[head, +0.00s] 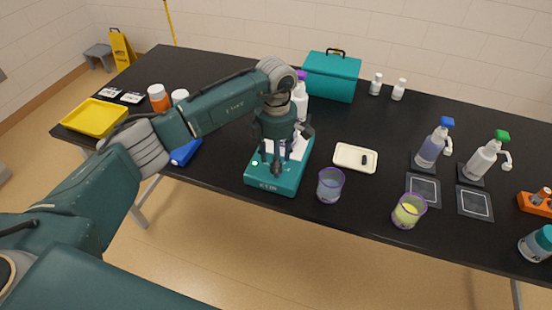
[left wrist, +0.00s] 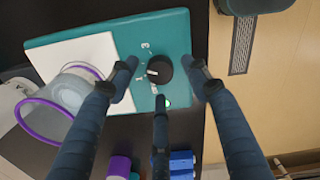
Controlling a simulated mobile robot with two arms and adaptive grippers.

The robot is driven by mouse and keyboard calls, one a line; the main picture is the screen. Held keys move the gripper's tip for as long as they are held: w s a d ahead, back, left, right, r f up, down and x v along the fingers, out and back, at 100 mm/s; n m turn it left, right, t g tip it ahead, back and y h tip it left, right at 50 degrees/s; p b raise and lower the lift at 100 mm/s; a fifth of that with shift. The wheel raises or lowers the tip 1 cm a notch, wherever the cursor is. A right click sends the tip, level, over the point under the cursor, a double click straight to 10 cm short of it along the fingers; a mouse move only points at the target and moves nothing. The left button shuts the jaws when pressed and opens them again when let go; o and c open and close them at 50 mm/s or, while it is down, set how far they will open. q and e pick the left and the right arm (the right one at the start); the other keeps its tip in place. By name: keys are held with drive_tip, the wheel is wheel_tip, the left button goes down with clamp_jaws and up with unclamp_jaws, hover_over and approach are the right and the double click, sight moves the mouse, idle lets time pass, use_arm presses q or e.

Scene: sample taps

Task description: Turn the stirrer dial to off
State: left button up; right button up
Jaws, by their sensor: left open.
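The teal stirrer (head: 287,180) stands near the table's front edge; its white plate (left wrist: 62,52) shows in the left wrist view. The round black dial (left wrist: 159,69) sits on its teal face, with a pale pointer mark toward the printed numbers on its left. My left gripper (left wrist: 161,80) is open above the dial, with a finger on either side and a third below it in the picture. I cannot tell whether any finger touches it. In the head view the gripper (head: 276,165) hides the dial. A small light (left wrist: 168,103) shows beside the dial. My right gripper is not in view.
A clear purple-rimmed beaker (head: 330,186) stands just right of the stirrer. A white tray (head: 355,158) lies beyond it, and a yellow-filled cup (head: 408,211) farther right. A blue object (head: 186,152) lies left, under my arm. A teal case (head: 332,76) stands behind.

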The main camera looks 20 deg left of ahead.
use_arm(q)
drive_tip(key=shift+f, duration=0.9)
drive_tip(key=c, duration=1.1)
drive_tip(key=shift+c, duration=0.2)
drive_tip(key=n+b, duration=0.2)
drive_tip(key=n, duration=0.2)
drive_tip(key=shift+b, duration=0.35)
drive_tip(key=n+b, duration=0.2)
drive_tip(key=n, duration=0.2)
drive_tip(key=shift+n, duration=0.3)
drive_tip(key=n+b, duration=0.2)
drive_tip(key=n, duration=0.2)
drive_tip(key=n+b, duration=0.1)
drive_tip(key=n, duration=0.4)
drive_tip(key=shift+r, duration=0.1)
drive_tip(key=shift+n, duration=0.3)
